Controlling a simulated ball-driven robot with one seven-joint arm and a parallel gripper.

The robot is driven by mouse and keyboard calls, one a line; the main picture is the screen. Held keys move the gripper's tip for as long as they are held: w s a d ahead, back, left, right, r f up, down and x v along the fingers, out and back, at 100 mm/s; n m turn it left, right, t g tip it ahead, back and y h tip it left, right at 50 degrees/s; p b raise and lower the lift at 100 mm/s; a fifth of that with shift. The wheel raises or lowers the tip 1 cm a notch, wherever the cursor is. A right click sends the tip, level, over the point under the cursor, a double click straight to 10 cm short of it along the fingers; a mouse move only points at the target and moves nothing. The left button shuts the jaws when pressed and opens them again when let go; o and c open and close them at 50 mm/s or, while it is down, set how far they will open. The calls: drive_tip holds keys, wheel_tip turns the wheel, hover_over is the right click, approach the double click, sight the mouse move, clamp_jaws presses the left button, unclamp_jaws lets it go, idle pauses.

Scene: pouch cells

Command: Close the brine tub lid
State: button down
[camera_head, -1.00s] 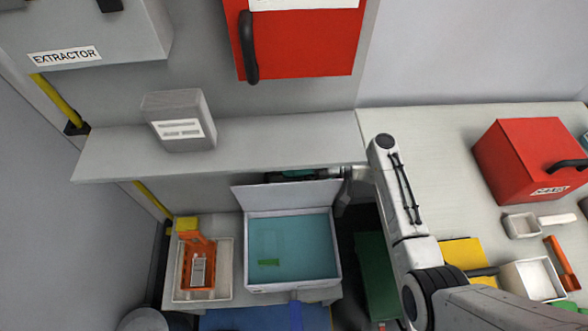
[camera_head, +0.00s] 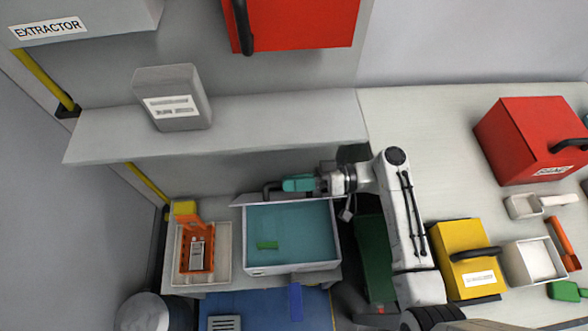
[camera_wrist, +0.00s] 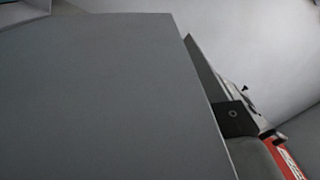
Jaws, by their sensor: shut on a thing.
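The brine tub (camera_head: 292,267) is a white box with teal liquid and a small green piece (camera_head: 267,245) in it. Its lid (camera_head: 250,199) stands up along the tub's back edge and shows as a thin pale strip. The tub's top is uncovered. My gripper (camera_head: 274,188), teal with dark parts, lies at the lid's top edge, reaching in from the right. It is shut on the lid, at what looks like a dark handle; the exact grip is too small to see. The wrist view is mostly a broad grey surface, which I cannot identify.
A grey shelf (camera_head: 230,125) with a grey box (camera_head: 172,97) overhangs behind the tub. A white tray (camera_head: 223,277) with an orange rack (camera_head: 197,254) stands left of the tub. A yellow box (camera_head: 468,265) and a red box (camera_head: 530,140) stand on the right.

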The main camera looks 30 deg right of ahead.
drive_tip(key=shift+d+f, duration=0.1)
drive_tip(key=shift+f, duration=0.2)
drive_tip(key=c, duration=1.2)
unclamp_jaws()
drive_tip(key=shift+c, duration=0.2)
drive_tip(key=shift+o, duration=0.7)
drive_tip(key=shift+r, duration=0.15)
drive_tip(key=shift+b+v, duration=0.8)
drive_tip(key=shift+v, duration=2.95)
